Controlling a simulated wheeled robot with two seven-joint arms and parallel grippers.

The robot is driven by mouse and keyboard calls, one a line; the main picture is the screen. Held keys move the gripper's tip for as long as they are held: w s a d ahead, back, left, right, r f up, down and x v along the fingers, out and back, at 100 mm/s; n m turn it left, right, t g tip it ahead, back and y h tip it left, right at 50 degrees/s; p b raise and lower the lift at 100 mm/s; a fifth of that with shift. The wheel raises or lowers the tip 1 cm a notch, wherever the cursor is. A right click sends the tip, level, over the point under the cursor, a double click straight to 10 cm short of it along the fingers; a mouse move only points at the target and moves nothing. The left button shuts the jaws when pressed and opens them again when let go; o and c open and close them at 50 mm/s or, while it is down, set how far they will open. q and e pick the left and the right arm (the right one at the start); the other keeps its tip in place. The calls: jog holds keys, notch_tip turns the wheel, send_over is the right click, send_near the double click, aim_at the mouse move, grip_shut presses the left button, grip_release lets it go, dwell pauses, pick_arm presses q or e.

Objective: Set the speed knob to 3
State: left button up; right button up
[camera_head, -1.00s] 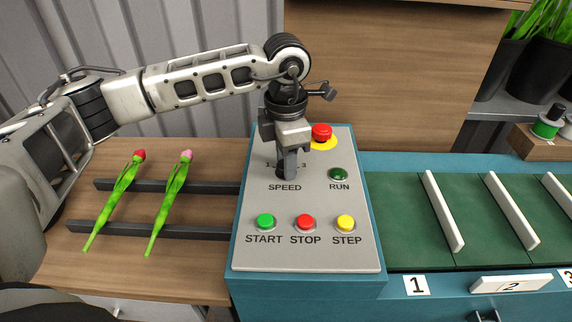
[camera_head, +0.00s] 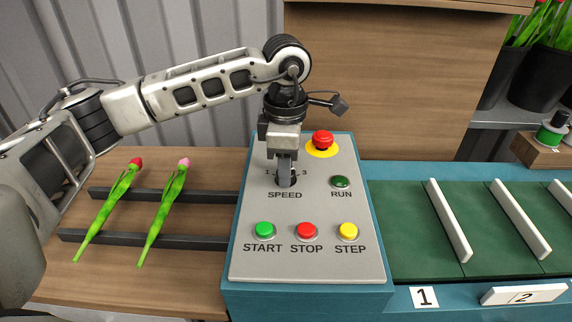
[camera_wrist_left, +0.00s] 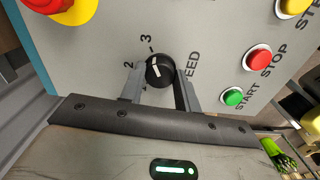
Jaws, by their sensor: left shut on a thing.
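The black speed knob (camera_wrist_left: 160,70) sits on the grey control panel (camera_head: 270,268), above the word SPEED. My left gripper (camera_head: 286,180) points straight down over it and hides much of it in the head view. In the left wrist view the two fingers of my left gripper (camera_wrist_left: 160,88) are closed on the knob, one on each side. The knob has a short white mark; the numbers 2 and 3 show beside it. My right gripper is not in view.
A red mushroom button (camera_head: 322,139) stands behind my gripper. Green START (camera_head: 264,230), red STOP (camera_head: 307,230) and yellow STEP (camera_head: 347,231) buttons lie in front, with the dark green RUN lamp (camera_head: 340,182) to the right. Two tulips (camera_head: 167,205) lie on rails at left.

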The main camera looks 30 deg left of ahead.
pick_arm(q)
jog(key=o, duration=1)
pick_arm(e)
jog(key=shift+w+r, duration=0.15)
pick_arm(q)
notch_tip(320, 180, up, 16)
jog(key=shift+r+p, duration=0.1)
jog(key=shift+p, duration=0.5)
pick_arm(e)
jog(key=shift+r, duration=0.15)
